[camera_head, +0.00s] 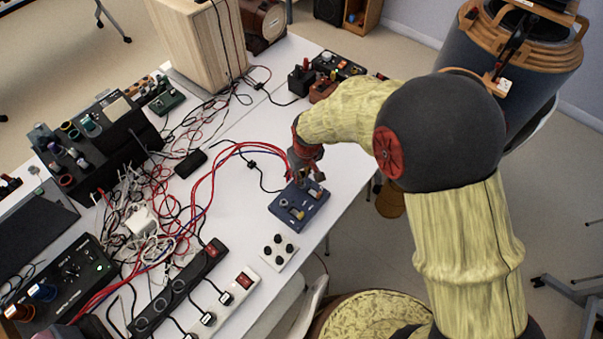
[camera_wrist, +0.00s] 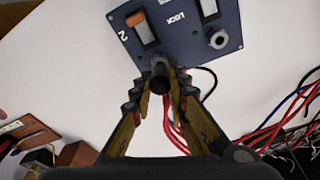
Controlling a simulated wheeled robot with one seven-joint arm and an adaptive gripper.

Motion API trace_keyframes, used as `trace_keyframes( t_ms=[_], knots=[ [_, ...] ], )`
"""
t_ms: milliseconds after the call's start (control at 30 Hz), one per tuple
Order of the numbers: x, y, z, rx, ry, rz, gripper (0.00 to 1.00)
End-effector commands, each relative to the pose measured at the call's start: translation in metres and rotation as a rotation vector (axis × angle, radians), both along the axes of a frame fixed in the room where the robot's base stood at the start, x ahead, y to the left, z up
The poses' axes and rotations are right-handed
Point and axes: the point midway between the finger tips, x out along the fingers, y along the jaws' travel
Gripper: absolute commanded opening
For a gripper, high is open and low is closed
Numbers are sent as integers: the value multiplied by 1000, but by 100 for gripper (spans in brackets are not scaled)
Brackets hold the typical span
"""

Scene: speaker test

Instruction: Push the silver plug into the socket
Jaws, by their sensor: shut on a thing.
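My gripper (camera_wrist: 160,95) is shut on a dark, round-bodied plug (camera_wrist: 158,73) in the wrist view. The plug's silver part cannot be made out. The plug overlaps the near edge of a blue panel (camera_wrist: 180,48); I cannot tell whether it touches it. The panel carries a silver ringed socket (camera_wrist: 218,39), right of and beyond the plug, and two light-coloured switch slots. In the head view my gripper (camera_head: 308,176) is over the far side of the blue panel (camera_head: 313,207), which lies near the table's right edge. The plug is not clear there.
Red and blue cables (camera_head: 215,175) loop left of the panel. A white box with black knobs (camera_head: 279,252) and power strips stand in front. A dark device with red parts (camera_head: 335,65) is behind. The white table (camera_head: 240,210) is bare just left of the panel.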

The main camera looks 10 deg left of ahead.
Motion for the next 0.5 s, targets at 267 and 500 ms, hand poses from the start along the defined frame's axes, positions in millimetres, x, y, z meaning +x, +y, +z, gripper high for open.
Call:
trace_keyframes(
  t_ms=[267, 500],
  knots=[
    [0, 0, -1, 0, 0, 0, 0],
    [0, 0, -5, 0, 0, 0, 0]
  ],
)
